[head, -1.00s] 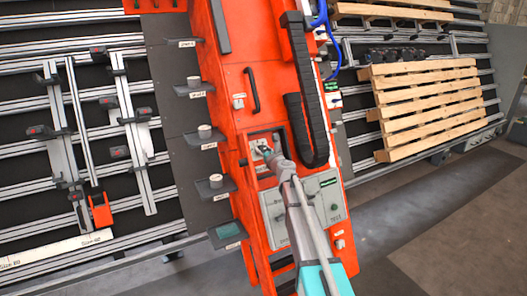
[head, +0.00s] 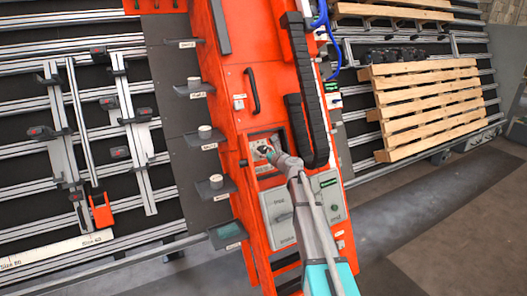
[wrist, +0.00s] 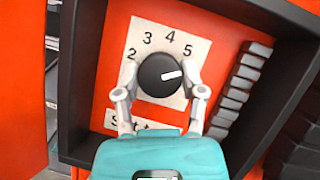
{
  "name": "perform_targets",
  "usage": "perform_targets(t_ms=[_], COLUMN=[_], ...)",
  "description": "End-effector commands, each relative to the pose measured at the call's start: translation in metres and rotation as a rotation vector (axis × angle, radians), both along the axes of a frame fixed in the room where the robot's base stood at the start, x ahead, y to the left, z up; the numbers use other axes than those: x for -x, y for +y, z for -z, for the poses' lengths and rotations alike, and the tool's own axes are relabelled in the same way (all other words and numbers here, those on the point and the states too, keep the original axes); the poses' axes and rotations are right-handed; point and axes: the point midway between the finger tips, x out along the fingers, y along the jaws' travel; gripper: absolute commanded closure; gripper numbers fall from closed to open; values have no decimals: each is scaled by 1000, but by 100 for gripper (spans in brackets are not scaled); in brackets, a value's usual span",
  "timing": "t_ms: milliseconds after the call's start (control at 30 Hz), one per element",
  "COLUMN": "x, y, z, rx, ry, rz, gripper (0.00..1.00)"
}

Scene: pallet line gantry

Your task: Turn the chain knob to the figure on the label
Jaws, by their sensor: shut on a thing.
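The chain knob (wrist: 156,77) is a round black dial with a white pointer mark, set on a pale scale plate (wrist: 146,31). The figures 2, 3, 4 and 5 show around it. The pointer aims right and slightly up, just below the 5; any figure there is hidden by a finger. My gripper (wrist: 163,84) has one finger on each side of the knob and is shut on it. A label (wrist: 118,122) below starts with "Set t"; the rest, including its figure, is hidden behind my gripper. In the head view my gripper (head: 268,151) is at the recessed panel.
In the head view, a black cable chain (head: 312,130) hangs just right of my wrist. Grey cover boxes (head: 278,212) sit below the panel.

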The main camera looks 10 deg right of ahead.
Motion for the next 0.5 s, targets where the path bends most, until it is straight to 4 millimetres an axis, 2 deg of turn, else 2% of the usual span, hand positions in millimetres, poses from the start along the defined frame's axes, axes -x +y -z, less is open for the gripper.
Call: perform_targets(t_ms=[500], x=[-4], y=[-2], z=[-5], rx=[410], ry=[-136], rz=[-232], gripper=[95])
